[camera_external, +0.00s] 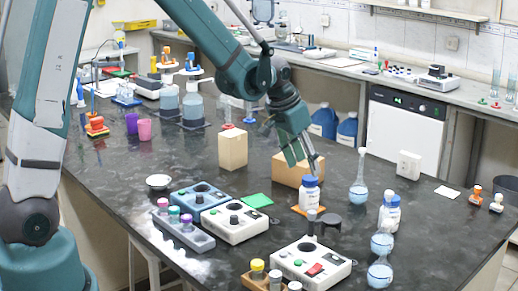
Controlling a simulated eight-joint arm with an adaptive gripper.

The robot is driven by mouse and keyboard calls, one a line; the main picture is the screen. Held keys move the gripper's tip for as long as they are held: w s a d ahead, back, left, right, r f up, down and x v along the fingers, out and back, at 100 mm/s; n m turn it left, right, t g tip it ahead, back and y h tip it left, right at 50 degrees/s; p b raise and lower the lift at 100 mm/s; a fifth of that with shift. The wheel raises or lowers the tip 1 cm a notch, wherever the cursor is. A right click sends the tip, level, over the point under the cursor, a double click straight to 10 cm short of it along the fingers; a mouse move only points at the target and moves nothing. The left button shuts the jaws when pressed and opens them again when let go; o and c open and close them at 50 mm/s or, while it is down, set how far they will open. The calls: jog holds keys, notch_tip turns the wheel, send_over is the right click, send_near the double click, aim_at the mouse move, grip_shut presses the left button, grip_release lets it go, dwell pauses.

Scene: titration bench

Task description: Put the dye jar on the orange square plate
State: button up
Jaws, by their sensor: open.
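I cannot tell whether a fingertip touches the cap.
A cardboard box (287,171) stands behind the jar and a taller box (232,149) to the left. A round flask (358,190) and other white bottles (390,214) stand right. White stirrer units (235,222) and a green plate (257,200) lie left.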

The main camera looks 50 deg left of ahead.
jog(key=s+r+t, duration=0.1)
jog(key=s+r, duration=1.4)
jog(key=s, duration=0.3)
jog(key=s+r+n+t, duration=0.1)
jog(key=s, duration=1.8)
jog(key=shift+s+r+n+t, duration=0.3)
jog(key=shift+r+n, duration=0.05)
jog(key=shift+n, duration=0.05)
